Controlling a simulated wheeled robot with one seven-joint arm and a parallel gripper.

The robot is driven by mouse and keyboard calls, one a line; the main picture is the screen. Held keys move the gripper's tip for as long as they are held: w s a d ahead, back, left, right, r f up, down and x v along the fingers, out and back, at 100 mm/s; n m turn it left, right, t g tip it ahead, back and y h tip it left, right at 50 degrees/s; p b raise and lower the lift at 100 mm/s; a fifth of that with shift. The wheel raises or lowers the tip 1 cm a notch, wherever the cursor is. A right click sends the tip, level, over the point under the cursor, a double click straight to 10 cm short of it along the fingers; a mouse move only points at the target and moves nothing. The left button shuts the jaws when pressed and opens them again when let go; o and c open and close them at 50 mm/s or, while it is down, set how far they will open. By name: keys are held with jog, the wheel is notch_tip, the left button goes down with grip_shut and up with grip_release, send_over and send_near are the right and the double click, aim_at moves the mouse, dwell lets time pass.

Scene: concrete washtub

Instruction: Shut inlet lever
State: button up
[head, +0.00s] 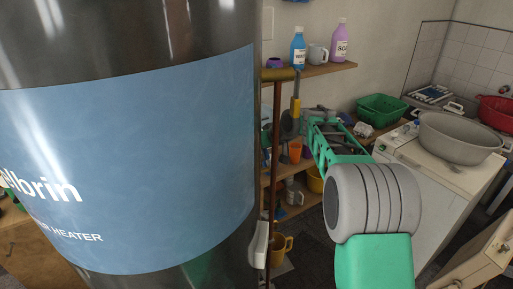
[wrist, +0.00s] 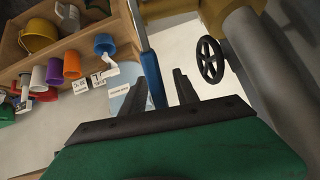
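In the wrist view my gripper (wrist: 160,75) is open, its two black fingers standing apart. A lever with a blue grip and grey metal stem (wrist: 150,75) appears in the gap, nearer the left finger; I cannot tell its depth or whether it is touched. In the head view a lever with a yellow sleeve and grey stem (head: 296,106) hangs below a brass pipe fitting (head: 280,74). The frames do not settle which is the inlet lever. My green gripper body (head: 335,142) is just right of that yellow lever; the fingertips are hard to make out there.
A large steel water heater (head: 125,150) with a blue label fills the left. A black handwheel (wrist: 210,60) is right of the fingers. A thin copper pipe (head: 275,170) runs down beside the heater. Shelves hold bottles and cups (wrist: 72,64). A white machine (head: 440,175) bears a grey basin (head: 460,136).

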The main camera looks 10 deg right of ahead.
jog(key=shift+r, duration=0.1)
jog(key=b+v, duration=0.2)
jog(key=v, duration=0.5)
jog(key=shift+s+d, duration=0.1)
jog(key=shift+s+r, duration=0.15)
jog(key=shift+r, duration=0.05)
jog(key=shift+c, duration=0.4)
